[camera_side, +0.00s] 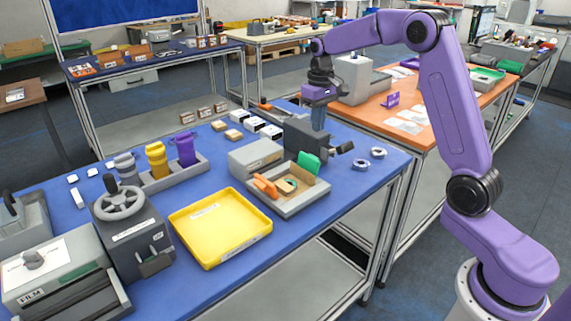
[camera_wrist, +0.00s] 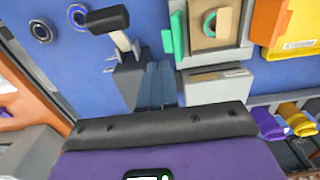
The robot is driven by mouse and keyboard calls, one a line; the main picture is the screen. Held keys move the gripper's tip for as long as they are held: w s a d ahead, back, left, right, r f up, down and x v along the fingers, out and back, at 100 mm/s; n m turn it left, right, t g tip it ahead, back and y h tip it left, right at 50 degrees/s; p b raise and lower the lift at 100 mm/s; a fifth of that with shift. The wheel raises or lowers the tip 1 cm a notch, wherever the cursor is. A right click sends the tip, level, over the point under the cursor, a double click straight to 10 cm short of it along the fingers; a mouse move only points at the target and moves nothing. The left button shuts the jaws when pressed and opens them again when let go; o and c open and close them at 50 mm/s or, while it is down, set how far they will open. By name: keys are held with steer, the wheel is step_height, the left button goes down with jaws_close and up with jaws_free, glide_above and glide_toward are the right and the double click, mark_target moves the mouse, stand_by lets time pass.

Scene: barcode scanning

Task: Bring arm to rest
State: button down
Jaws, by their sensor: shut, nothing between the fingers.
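My gripper (camera_side: 318,117) hangs from the purple arm and points down over the right part of the blue table. Its fingers are together and hold nothing. In the side view the fingertips are in front of or beside a dark grey box-like device (camera_side: 303,140); I cannot tell whether they touch it. In the wrist view the gripper fingers (camera_wrist: 157,85) show beside the same dark device (camera_wrist: 128,80), which has a black-headed handle (camera_wrist: 107,19).
A grey tray (camera_side: 290,207) with green and orange items stands in front of the gripper. Purple and yellow bottles (camera_side: 186,148) stand in a rack. An orange table (camera_side: 440,110) is behind.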

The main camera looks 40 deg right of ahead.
steer(key=shift+r, duration=0.35)
steer(key=s+a+r+n, duration=0.1)
steer(key=s+a+n, duration=0.5)
steer(key=s+a, duration=0.9)
steer(key=s+d+f+n, duration=0.1)
steer(key=s+n, duration=0.2)
steer(key=s, duration=0.8)
steer(key=s+f+n, duration=0.2)
steer(key=s+n, duration=0.1)
steer(key=s, duration=0.9)
steer(key=shift+d+f+n, duration=0.3)
steer(key=shift+d, duration=0.1)
